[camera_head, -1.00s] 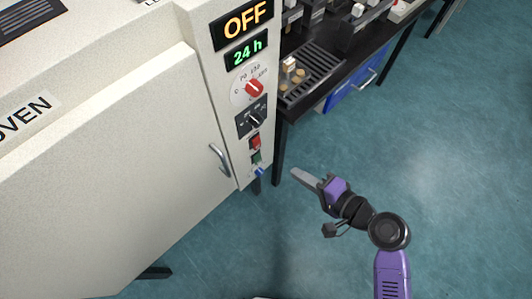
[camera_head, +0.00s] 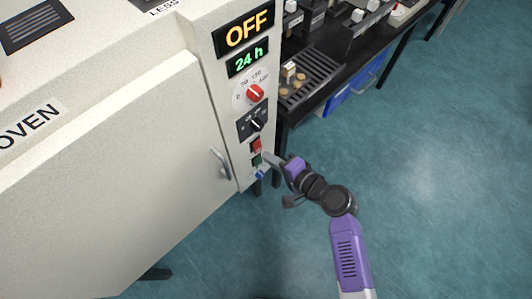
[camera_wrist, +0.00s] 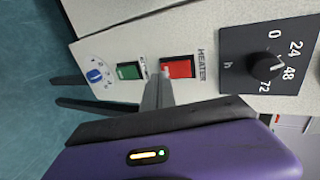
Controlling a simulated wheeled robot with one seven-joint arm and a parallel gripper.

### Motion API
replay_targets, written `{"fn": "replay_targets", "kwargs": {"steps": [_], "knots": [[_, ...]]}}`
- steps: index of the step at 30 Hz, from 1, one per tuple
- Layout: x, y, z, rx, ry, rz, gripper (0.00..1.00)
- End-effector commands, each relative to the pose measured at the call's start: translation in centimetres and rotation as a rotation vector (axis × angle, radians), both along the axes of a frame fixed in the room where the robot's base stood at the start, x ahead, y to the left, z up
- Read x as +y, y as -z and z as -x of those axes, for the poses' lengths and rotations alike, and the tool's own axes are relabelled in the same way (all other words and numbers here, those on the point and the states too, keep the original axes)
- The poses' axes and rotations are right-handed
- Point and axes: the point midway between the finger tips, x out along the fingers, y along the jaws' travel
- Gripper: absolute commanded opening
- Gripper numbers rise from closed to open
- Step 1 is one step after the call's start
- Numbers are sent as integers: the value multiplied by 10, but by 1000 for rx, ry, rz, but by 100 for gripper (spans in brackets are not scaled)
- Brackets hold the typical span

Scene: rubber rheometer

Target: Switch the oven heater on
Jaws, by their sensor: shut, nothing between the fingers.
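The white oven (camera_head: 110,170) fills the left of the head view, its door closed and its upper display (camera_head: 243,35) reading OFF. The red heater switch (camera_head: 257,145) is on the control strip, beside the word HEATER in the wrist view (camera_wrist: 178,68). A green switch (camera_wrist: 130,71) sits beside it. My gripper (camera_head: 268,157) is shut and empty, its fingertips close to the panel near the red and green switches. In the wrist view the fingers (camera_wrist: 160,80) point at the panel between the two switches. I cannot tell whether they touch it.
A red temperature dial (camera_head: 255,93), a black timer knob (camera_head: 256,124) and a blue knob (camera_wrist: 95,76) share the panel. The door handle (camera_head: 220,163) juts out at its left. A black bench (camera_head: 325,85) stands behind. Floor at right is clear.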

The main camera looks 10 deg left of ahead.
Motion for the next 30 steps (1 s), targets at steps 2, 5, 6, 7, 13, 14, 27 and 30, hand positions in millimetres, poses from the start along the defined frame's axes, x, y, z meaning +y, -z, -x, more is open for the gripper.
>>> {"fn": "replay_targets", "kwargs": {"steps": [2,5,6,7,13,14,27,30], "knots": [[8,0,-6,0,-1,0,0],[13,2,-10,0,0,0,0],[14,2,-11,1,0,1,0],[15,3,-11,1,0,1,0],[16,3,-12,1,0,1,0],[16,3,-12,1,0,1,0],[19,5,-15,-28,0,-35,0],[19,5,-15,-28,0,-34,0]]}}
